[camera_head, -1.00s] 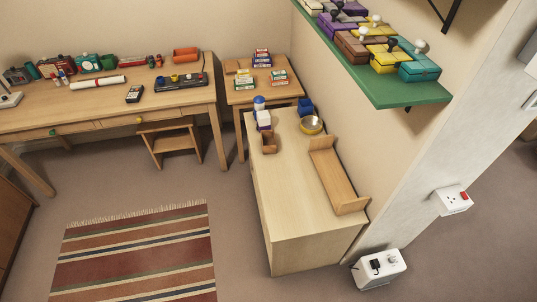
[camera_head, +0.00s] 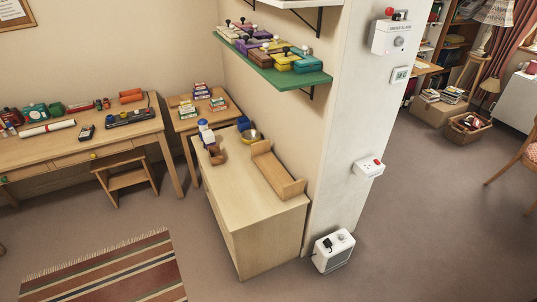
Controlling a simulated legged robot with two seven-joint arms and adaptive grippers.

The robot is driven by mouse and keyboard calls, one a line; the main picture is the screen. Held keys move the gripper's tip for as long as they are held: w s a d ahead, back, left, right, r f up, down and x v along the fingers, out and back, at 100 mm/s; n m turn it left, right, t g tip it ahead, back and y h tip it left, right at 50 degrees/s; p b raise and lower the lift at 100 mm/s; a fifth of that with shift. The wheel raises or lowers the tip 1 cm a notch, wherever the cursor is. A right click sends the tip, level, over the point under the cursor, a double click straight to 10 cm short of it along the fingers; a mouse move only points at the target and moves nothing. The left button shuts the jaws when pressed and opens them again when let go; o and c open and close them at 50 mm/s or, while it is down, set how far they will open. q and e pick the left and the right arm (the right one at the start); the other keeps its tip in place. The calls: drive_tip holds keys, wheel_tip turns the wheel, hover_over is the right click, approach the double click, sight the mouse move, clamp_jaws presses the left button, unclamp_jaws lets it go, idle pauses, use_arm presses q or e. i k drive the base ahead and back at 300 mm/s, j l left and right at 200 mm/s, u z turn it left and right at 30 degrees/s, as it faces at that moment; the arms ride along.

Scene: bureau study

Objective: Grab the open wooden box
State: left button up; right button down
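A small brown wooden box (camera_head: 216,156), its top seeming open, stands near the far left edge of the pale wooden cabinet (camera_head: 241,202). A longer wooden piece with raised ends (camera_head: 277,172), like a rack or open tray, lies along the cabinet's right side by the wall. I cannot tell for certain which of the two is the open wooden box. Neither of my grippers is in view.
Carpet is free in front.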

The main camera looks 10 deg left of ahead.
sight(216, 154)
drive_tip(key=i+j+z, duration=0.1)
drive_tip(key=z, duration=0.3)
drive_tip(key=i+j+z, duration=0.1)
drive_tip(key=j+z, duration=0.5)
drive_tip(key=z, duration=0.25)
drive_tip(key=j+z, duration=0.3)
drive_tip(key=z, duration=0.15)
